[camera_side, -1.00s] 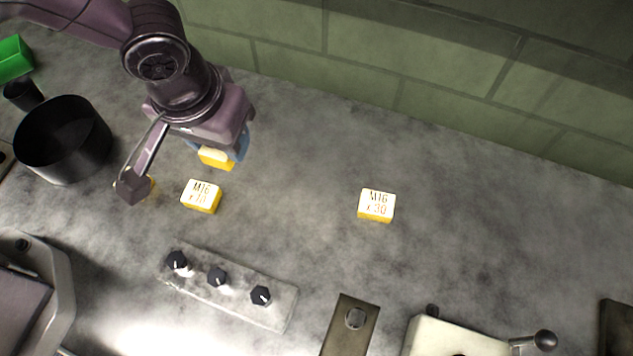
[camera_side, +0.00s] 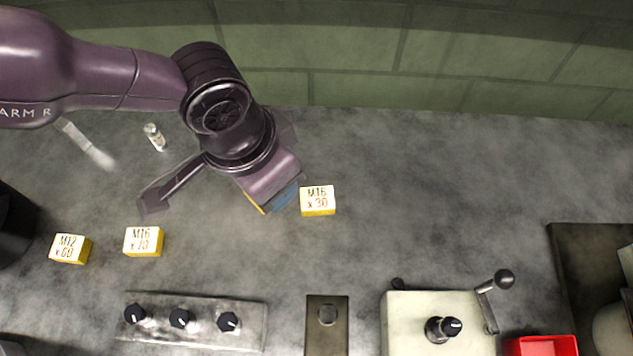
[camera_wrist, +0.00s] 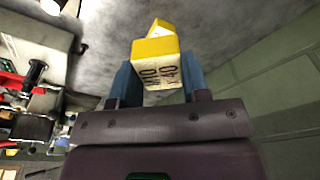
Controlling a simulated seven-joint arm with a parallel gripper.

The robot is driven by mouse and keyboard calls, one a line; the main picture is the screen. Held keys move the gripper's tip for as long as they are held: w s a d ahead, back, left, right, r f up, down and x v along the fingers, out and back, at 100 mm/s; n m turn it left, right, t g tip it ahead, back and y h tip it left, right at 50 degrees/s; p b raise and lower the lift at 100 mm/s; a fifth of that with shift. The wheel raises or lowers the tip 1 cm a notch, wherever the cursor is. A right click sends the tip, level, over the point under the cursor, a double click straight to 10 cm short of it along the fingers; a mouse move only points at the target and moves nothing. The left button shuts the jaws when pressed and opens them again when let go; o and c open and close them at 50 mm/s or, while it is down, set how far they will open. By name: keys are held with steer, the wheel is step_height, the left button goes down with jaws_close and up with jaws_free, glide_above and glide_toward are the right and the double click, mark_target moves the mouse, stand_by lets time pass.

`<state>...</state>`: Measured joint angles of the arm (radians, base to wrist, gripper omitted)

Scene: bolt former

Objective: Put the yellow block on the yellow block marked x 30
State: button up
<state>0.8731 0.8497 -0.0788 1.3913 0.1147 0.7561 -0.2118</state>
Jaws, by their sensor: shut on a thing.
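My gripper (camera_side: 283,197) is shut on a yellow block, of which only a thin yellow edge (camera_side: 254,205) shows in the side view. In the wrist view the held block (camera_wrist: 155,50) sits between the blue fingers; its white label appears to read M10 x 40. The yellow block marked M16 x 30 (camera_side: 318,201) lies on the grey worktop just right of my gripper. A yellow and white corner (camera_wrist: 160,27) beyond the held block in the wrist view looks like that block. I cannot tell the gap between the two.
Yellow blocks marked M12 x 60 (camera_side: 70,249) and M16 (camera_side: 144,242) lie at left. A knob panel (camera_side: 192,322), a pale machine with a crank (camera_side: 438,320) and a red bin (camera_side: 541,346) line the front. The worktop right of the x 30 block is clear.

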glide_above(319, 196)
steer(key=f, duration=0.6)
steer(key=shift+s+a+f, duration=0.25)
steer(key=shift+f, duration=0.1)
steer(key=shift+w+d+f, duration=0.1)
steer(key=shift+f, duration=1.5)
steer(key=o, duration=0.9)
steer(key=shift+f, duration=0.15)
steer(key=r, duration=0.4)
steer(key=s+a+r, duration=0.1)
steer(key=r, duration=0.7)
steer(key=shift+s+a+r, duration=0.15)
